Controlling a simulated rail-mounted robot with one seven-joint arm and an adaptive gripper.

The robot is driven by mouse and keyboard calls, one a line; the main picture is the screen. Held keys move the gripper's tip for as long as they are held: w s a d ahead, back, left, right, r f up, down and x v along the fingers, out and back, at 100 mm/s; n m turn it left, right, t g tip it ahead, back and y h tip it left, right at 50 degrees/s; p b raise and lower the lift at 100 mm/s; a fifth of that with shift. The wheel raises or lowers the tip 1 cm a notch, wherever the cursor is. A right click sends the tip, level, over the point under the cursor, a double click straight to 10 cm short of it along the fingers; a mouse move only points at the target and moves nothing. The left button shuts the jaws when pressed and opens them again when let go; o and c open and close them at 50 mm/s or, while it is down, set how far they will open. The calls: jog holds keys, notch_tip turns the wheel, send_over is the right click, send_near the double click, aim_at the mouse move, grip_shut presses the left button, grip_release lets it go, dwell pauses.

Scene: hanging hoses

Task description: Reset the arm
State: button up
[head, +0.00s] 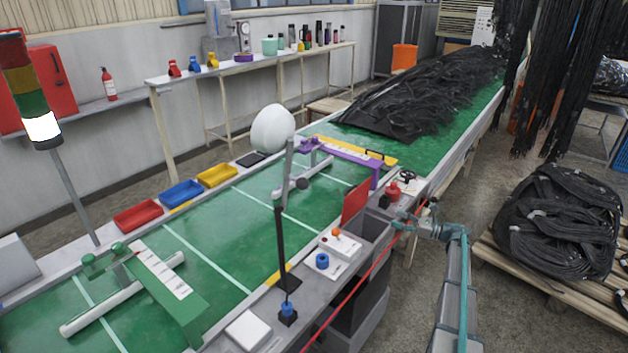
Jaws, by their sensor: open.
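My arm rises from the bottom right of the head view. My gripper (402,226) is at its end, small in the picture, beside the right edge of the green table (215,265). It looks open and empty, though its fingers are hard to make out. It is near a red-topped control (393,192) and a thin red line (352,292) that runs along the table's side. I cannot tell whether it touches the line.
A purple gauge frame (345,160) and a green one (170,290) stand on the table. A control box with a joystick (338,243) sits on the near edge. A pallet of coiled black hoses (560,222) and hanging black hoses (585,70) are at right. Floor shows between.

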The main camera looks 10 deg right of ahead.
jog(key=w+d+m+t+h, duration=0.55)
jog(key=d+m+h, duration=0.25)
jog(key=m, duration=0.5)
jog(key=s+d+f+m+h, duration=0.45)
jog(key=m+h, duration=0.45)
jog(key=m, duration=0.3)
jog(key=s+a+f+m+g+h, duration=0.2)
jog(key=s+a+f+m+g, duration=0.25)
jog(key=s+f+m, duration=0.4)
jog(key=s+a+f+m+g+h, duration=0.25)
jog(key=s+f+m+g, duration=0.35)
jog(key=f, duration=0.4)
jog(key=s+a+f+m+g+y, duration=0.25)
jog(key=s+a+f, duration=0.25)
jog(key=s+a, duration=0.45)
jog(key=s+a+f+m+g+y, duration=0.2)
jog(key=s+a+f+m+g, duration=0.25)
jog(key=s+a, duration=0.55)
jog(key=s+a+g+y, duration=0.1)
jog(key=s+a+g, duration=0.2)
jog(key=s+a, duration=0.8)
jog(key=s+a+g+y, duration=0.2)
jog(key=s+a, duration=0.8)
jog(key=s, duration=0.8)
jog(key=shift+s+a+f+n+g, duration=0.15)
jog(key=shift+a+f+n+g, duration=0.25)
jog(key=shift+g, duration=0.3)
